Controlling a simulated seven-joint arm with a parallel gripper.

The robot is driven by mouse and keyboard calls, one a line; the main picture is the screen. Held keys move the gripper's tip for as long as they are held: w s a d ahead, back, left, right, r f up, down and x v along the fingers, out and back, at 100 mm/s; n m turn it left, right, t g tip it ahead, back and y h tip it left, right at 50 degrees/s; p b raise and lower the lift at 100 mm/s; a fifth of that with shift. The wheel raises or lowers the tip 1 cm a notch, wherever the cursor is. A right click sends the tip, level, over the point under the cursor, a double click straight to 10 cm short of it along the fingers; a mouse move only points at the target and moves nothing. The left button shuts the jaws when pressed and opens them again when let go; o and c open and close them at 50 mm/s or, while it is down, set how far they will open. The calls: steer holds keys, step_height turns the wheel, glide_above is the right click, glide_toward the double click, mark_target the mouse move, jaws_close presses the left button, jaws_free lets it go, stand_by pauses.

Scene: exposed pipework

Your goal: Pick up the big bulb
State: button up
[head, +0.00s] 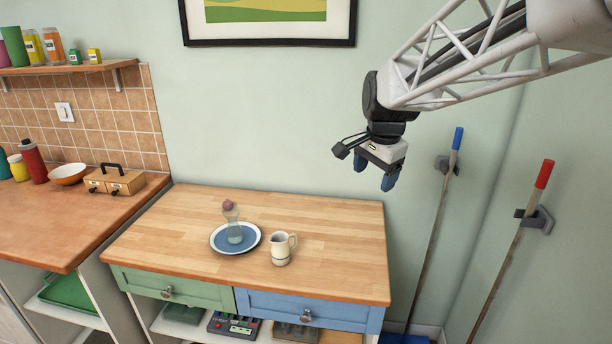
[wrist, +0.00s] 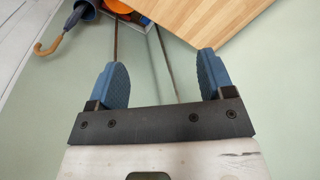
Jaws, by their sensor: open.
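A small pinkish round bulb (head: 228,205) sits at the top of a clear glass vase (head: 234,228). The vase stands upright on a blue plate with a white rim (head: 216,247) on the wooden counter. No second bulb shows to compare its size. My gripper (head: 376,171) is high up, to the right of the bulb and well apart from it, with its fingers pointing down. In the wrist view my gripper (wrist: 163,60) has its two blue fingers wide apart with nothing between them. The bulb is not in the wrist view.
A cream jug (head: 281,249) stands right of the plate on the wooden counter (head: 335,240). A blue-handled pole (head: 447,185) and a red-handled pole (head: 531,205) hang on the wall at right. The counter's right part is clear. A picture frame (head: 268,43) hangs above.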

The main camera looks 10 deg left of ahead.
steer(key=w+a+f+m, duration=0.2)
steer(key=w+a+m, duration=0.1)
steer(key=w+a, duration=0.65)
steer(key=m+g+y, duration=0.1)
steer(key=m, duration=0.9)
glide_above(229, 201)
steer(key=d, duration=0.1)
step_height(229, 201, down, 22)
steer(key=shift+s+d+f, duration=0.1)
steer(key=shift+f, duration=0.1)
steer(key=shift+a+f, duration=0.25)
steer(key=shift+a, duration=0.15)
steer(key=shift+a+f, duration=0.15)
steer(key=shift+f, duration=1.15)
steer(key=shift+f, duration=0.15)
